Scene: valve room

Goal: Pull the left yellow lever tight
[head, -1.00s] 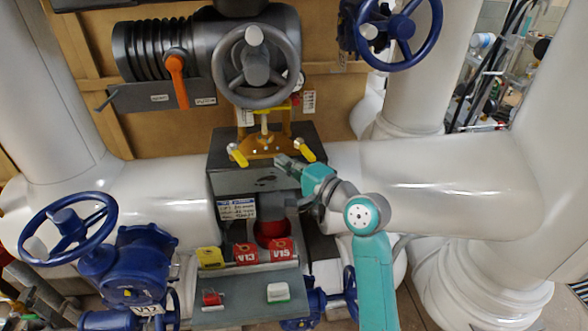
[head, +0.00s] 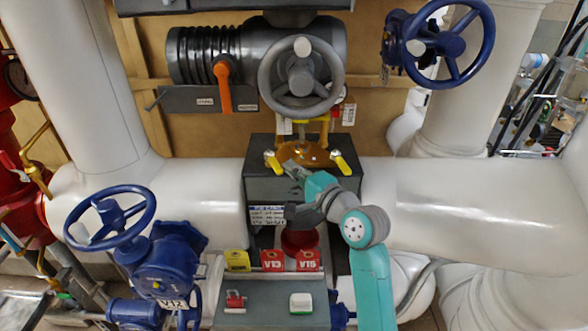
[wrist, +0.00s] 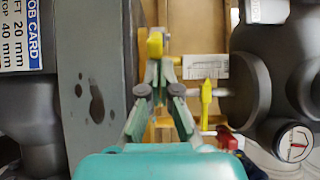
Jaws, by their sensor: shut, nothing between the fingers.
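The left yellow lever (head: 272,161) sits angled on the left side of the brass-coloured fitting (head: 310,152), on top of the grey box (head: 262,187). A matching right yellow lever (head: 341,163) is on the other side. My gripper (head: 288,164) is shut and empty, its tips just right of the left lever. Whether they touch it, I cannot tell. In the wrist view, my gripper's tips (wrist: 162,65) point at a yellow lever end (wrist: 155,44), just beyond them and not between the fingers.
A grey handwheel (head: 301,78) and an orange handle (head: 222,85) are above. Red and yellow tags (head: 272,260) stand below the box. Blue handwheels (head: 110,218) are at lower left and upper right. Large white pipes flank the box.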

